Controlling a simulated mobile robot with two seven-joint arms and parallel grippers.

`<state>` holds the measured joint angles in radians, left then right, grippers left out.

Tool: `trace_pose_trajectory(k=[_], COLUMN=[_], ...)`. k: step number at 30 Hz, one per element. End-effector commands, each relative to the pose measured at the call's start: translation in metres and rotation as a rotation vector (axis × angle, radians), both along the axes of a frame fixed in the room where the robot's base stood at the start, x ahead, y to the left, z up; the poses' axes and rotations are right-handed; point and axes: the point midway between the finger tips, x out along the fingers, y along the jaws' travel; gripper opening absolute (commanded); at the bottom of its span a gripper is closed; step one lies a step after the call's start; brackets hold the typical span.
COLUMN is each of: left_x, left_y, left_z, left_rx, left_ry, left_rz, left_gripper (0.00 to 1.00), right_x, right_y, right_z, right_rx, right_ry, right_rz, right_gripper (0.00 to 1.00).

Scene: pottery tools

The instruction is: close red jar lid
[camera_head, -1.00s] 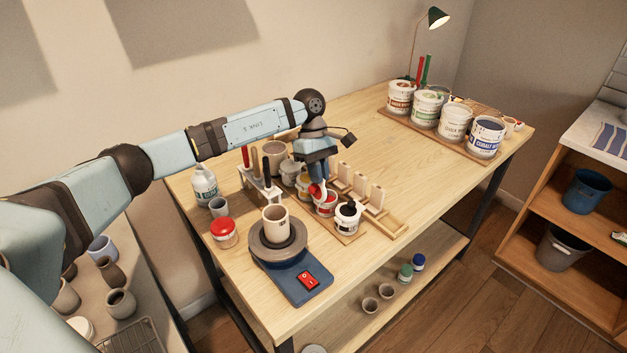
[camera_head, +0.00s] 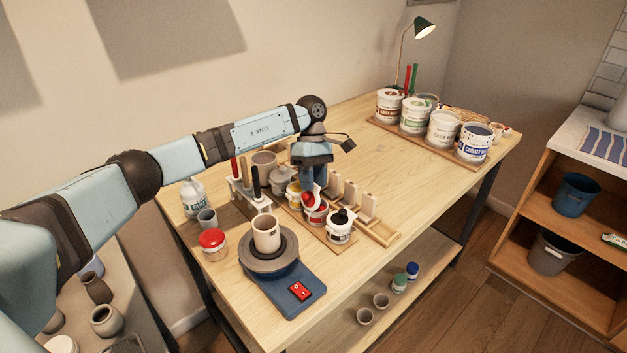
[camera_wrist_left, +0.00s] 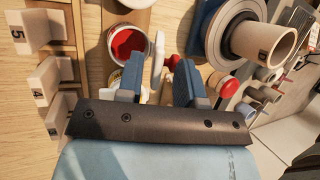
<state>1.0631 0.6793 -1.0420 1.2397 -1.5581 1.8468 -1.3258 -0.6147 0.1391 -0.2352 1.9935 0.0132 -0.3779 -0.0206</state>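The red glaze jar (camera_head: 317,217) stands open in the row of small jars on the worktable. In the left wrist view, red glaze shows inside the jar (camera_wrist_left: 127,43). Its red lid (camera_head: 310,201) with a pale rim is tilted up at the jar's side. The lid also shows edge-on in the left wrist view (camera_wrist_left: 159,52). My left gripper (camera_head: 311,188) points down just above and behind the lid. Its two blue fingers (camera_wrist_left: 160,78) are apart, with the lid near the gap; contact cannot be told. My right gripper is not in view.
A black-lidded jar (camera_head: 338,232) and a yellow-labelled jar (camera_head: 294,196) flank the red one. A pottery wheel (camera_head: 268,254) holding a cup stands in front. A wooden rack (camera_head: 375,230) is to the right. The table's right half is mostly clear.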

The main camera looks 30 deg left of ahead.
Motion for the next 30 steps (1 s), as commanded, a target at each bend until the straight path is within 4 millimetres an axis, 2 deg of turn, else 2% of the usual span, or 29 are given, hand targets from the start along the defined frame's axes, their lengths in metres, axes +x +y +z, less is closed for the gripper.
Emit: trace_pose_trajectory(k=[8, 13, 17, 24, 30], left_x=[0.000, 0.006, 0.016, 0.038, 0.049], left_y=[0.000, 0.003, 0.010, 0.025, 0.034], left_z=[0.000, 0.012, 0.033, 0.083, 0.113], left_rx=[0.000, -0.001, 0.000, -0.001, 0.001], left_ry=[0.000, -0.002, -0.003, -0.004, -0.001], left_rz=[-0.001, 0.000, 0.001, 0.001, 0.000], left_gripper=[0.35, 0.35, 0.35, 0.35, 0.35], right_x=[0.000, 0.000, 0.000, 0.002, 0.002], right_y=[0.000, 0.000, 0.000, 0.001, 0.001], right_z=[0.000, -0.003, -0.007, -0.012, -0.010], right_rx=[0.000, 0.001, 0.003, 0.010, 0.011], right_ry=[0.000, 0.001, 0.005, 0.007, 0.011], right_rz=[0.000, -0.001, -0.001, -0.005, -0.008], right_gripper=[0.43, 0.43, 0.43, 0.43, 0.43])
